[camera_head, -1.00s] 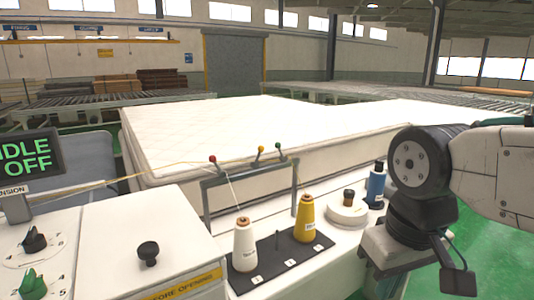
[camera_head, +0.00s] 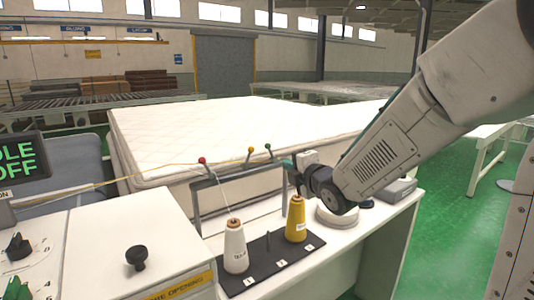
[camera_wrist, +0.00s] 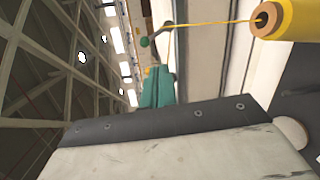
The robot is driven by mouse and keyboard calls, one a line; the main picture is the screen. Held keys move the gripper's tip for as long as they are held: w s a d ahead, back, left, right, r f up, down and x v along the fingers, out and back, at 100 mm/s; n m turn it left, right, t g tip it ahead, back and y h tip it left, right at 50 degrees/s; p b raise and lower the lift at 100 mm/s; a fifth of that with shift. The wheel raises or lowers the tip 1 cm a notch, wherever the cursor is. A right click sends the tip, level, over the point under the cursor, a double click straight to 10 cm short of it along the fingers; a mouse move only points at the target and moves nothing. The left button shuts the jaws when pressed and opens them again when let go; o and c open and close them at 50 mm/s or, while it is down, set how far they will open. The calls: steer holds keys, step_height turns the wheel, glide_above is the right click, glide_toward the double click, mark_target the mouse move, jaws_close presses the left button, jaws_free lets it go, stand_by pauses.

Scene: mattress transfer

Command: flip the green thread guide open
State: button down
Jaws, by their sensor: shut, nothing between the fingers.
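The green thread guide (camera_head: 268,148) is a small green-balled lever on top of the grey guide frame (camera_head: 240,177), at its right end. In the wrist view its green ball (camera_wrist: 144,42) shows just beyond my fingertips. My gripper (camera_head: 286,163) has teal fingers, which also show in the wrist view (camera_wrist: 158,85). They are shut and empty, close to the right of the green guide. I cannot tell whether they touch it. The yellow-balled guide (camera_head: 250,151) and red-balled guide (camera_head: 202,161) stand to its left.
A white cone (camera_head: 235,248) and a yellow cone (camera_head: 296,219) stand on a dark numbered plate (camera_head: 268,262) below the frame. Thread runs up to the guides. A white mattress (camera_head: 210,132) lies behind. A control box with a black knob (camera_head: 136,257) is at left.

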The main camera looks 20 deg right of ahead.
steer(key=shift+w+a+r+n+t+y, duration=0.15)
steer(key=shift+w+a+n+t+y, duration=0.15)
steer(key=shift+n+y, duration=0.25)
steer(key=shift+w+a+r+n+t+y, duration=0.15)
steer(key=shift+w+a+n+t+y, duration=0.15)
steer(key=shift+n, duration=0.45)
steer(key=shift+d, duration=0.1)
steer(key=x, duration=1)
